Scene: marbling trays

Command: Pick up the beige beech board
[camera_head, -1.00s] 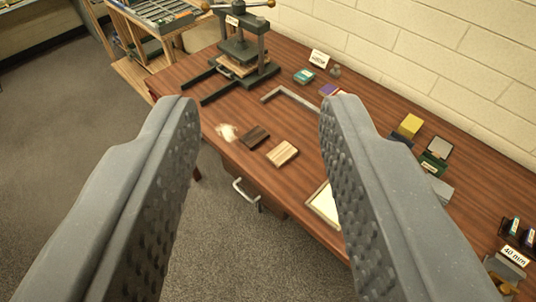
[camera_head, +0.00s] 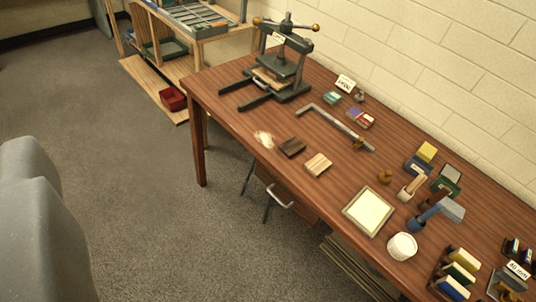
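A small beige board (camera_head: 318,164) with light stripes lies flat on the brown table (camera_head: 235,118), close to its front edge. A dark brown board (camera_head: 291,147) lies just to its left, with a narrow gap between them. Part of my gripper (camera_head: 35,225) shows as grey shapes at the lower left edge of the picture, well apart from the boards. The rest of it is cut off by the frame, so its opening does not show. Nothing covers the beige board.
A dark press (camera_head: 283,65) stands at the table's back left. A metal square (camera_head: 335,127) lies behind the boards. A framed pale panel (camera_head: 368,211) and a white cup (camera_head: 402,246) are to the right.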

